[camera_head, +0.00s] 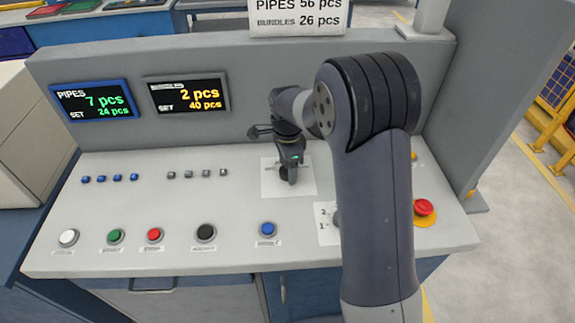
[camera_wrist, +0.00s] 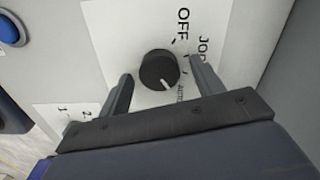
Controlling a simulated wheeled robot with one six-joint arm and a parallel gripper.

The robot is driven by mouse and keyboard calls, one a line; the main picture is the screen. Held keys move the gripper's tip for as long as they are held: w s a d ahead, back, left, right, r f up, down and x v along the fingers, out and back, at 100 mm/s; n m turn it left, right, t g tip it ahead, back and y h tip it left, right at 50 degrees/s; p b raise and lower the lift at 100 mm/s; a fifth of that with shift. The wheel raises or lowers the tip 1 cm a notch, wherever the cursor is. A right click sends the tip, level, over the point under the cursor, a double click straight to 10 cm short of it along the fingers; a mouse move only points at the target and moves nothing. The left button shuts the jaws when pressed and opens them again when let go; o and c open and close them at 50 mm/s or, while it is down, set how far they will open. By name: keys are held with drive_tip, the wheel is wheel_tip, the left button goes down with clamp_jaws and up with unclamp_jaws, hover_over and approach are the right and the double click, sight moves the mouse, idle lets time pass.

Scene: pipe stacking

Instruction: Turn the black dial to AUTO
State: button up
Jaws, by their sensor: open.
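The black dial (camera_wrist: 157,68) is round and sits on a white label plate (camera_wrist: 105,35) marked OFF, JOG and AUTO. Its white pointer line is directed down and slightly right in the wrist view, close to the AUTO lettering. My gripper (camera_wrist: 160,72) is open, with one finger to the left of the dial and one to the right. A gap shows between each finger and the dial. In the head view my gripper (camera_head: 289,163) points down over the white plate (camera_head: 304,188), and the dial is mostly hidden by it.
A blue button (camera_head: 267,229), black button (camera_head: 205,232) and red button (camera_head: 154,235) line the panel's front. A red emergency stop (camera_head: 424,207) is at right. A second plate marked 1 and 2 (camera_head: 323,212) is partly behind my arm. Two displays (camera_head: 187,95) are on the back wall.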

wheel_tip(320, 180, up, 11)
drive_tip(key=shift+b, duration=0.35)
drive_tip(key=shift+f, duration=0.15)
wheel_tip(320, 180, down, 11)
drive_tip(key=shift+r+p, duration=0.1)
drive_tip(key=shift+p, duration=0.3)
drive_tip(key=shift+n, duration=0.3)
drive_tip(key=shift+r, duration=0.1)
idle(0.4)
